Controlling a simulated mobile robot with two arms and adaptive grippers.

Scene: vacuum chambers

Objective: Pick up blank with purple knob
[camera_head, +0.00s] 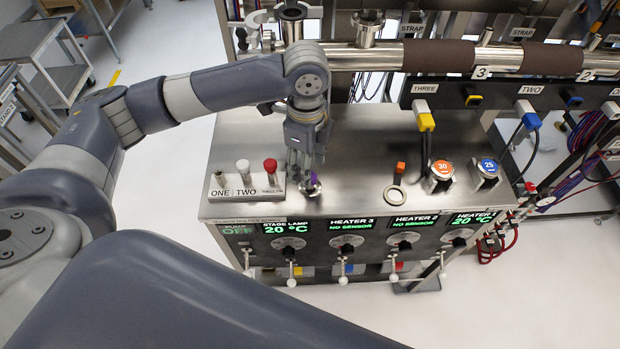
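The blank with the purple knob (313,188) stands on the steel cabinet top, near its front edge. Its silver disc and part of its purple stem show. My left gripper (303,172) points down from above, with its fingertips at or just behind the knob. The fingers cover part of the blank, and I cannot tell whether they touch it or how far apart they are. My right gripper is not in view.
A block labelled ONE, TWO, THREE (245,187) with white and red knobs stands left of the gripper. An orange-knobbed ring (395,194) and round pieces marked 30 (442,170) and 25 (487,168) sit to the right. A steel pipe (380,58) runs behind.

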